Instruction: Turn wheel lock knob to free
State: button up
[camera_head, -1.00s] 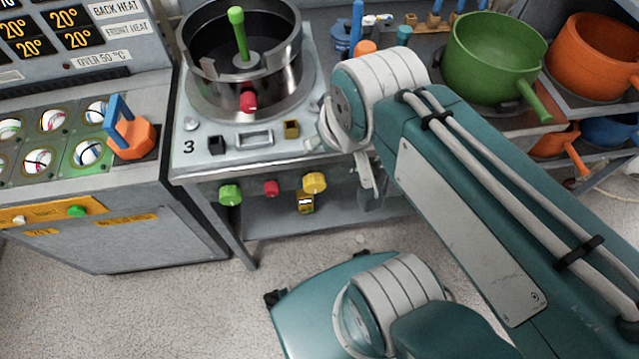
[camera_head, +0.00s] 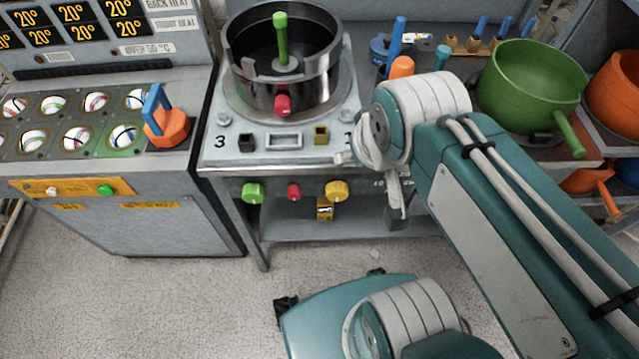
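The press table holds a dark metal drum (camera_head: 240,62) with a green upright handle (camera_head: 281,42) and a red knob (camera_head: 283,104) low on its front. Its front panel carries a green knob (camera_head: 252,193), a small red knob (camera_head: 293,191) and a yellow knob (camera_head: 337,190). A yellow block (camera_head: 324,209) hangs below the yellow knob. No readable label shows which one is the wheel lock knob. My gripper (camera_head: 396,212) hangs at the table's right front, right of the yellow knob and apart from it. It is partly behind my arm, and its opening is unclear.
A control cabinet (camera_head: 110,225) stands left, with round gauges and an orange base with a blue handle (camera_head: 158,115). A green pot (camera_head: 525,85) and an orange pot (camera_head: 615,85) stand right. My arm crosses the right side.

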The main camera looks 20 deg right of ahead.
aim_at(294, 192)
jog(key=k+j+z, duration=0.25)
jog(key=j, duration=0.3)
jog(key=k+j+z, duration=0.25)
jog(key=k+j, duration=0.2)
jog(key=k, duration=0.1)
